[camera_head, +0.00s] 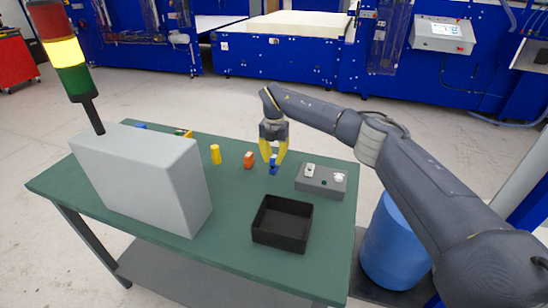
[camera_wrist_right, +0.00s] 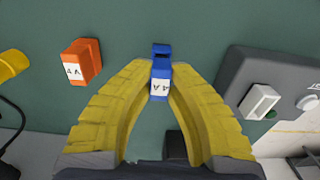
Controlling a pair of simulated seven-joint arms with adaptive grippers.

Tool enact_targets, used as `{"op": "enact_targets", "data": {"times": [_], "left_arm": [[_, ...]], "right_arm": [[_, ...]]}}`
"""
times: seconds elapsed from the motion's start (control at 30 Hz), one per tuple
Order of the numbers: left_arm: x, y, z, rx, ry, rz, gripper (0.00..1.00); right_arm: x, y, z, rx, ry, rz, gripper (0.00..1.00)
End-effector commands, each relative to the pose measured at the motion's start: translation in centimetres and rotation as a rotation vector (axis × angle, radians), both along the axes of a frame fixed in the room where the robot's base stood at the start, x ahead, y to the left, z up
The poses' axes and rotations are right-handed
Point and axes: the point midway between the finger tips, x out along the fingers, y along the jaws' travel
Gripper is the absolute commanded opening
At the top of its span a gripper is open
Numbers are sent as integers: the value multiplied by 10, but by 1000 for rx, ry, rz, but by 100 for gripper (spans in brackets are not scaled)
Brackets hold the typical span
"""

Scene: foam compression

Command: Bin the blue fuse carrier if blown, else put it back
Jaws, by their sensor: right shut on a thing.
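The blue fuse carrier (camera_head: 273,169) is held above the green table between the yellow fingers of my right gripper (camera_head: 273,160). In the right wrist view the blue fuse carrier (camera_wrist_right: 161,68) sits between the fingertips of my right gripper (camera_wrist_right: 160,72), with a white label bearing an A and a 4. Whether it is blown cannot be seen. A black open tray (camera_head: 268,237) stands in front of the gripper and looks empty. A grey box (camera_head: 312,187) with a white socket-like part, a pale knob and a small green spot is to the right. My left gripper is not in view.
A large grey cabinet (camera_head: 150,185) fills the table's left, with a stack light (camera_head: 66,52) showing bright yellow. A blue drum (camera_head: 393,245) stands beyond the right edge.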

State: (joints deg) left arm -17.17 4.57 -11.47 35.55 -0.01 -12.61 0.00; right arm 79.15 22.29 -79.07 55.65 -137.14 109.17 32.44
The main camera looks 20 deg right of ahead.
Motion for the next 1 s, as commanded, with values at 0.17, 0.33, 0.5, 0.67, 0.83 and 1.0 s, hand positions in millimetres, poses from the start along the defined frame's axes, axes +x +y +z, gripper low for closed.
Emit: {"op": "enact_targets", "data": {"times": [0.17,0.33,0.5,0.67,0.83,1.0], "left_arm": [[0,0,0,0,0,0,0],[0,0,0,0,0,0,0],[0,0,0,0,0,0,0],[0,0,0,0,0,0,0],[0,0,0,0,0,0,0],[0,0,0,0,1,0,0]], "right_arm": [[0,0,-3,1,1,0,0],[0,0,-6,1,1,0,0],[0,0,-9,0,0,0,0],[0,0,-12,0,0,0,0],[0,0,-14,0,0,0,0],[0,0,-17,0,0,0,0]]}}
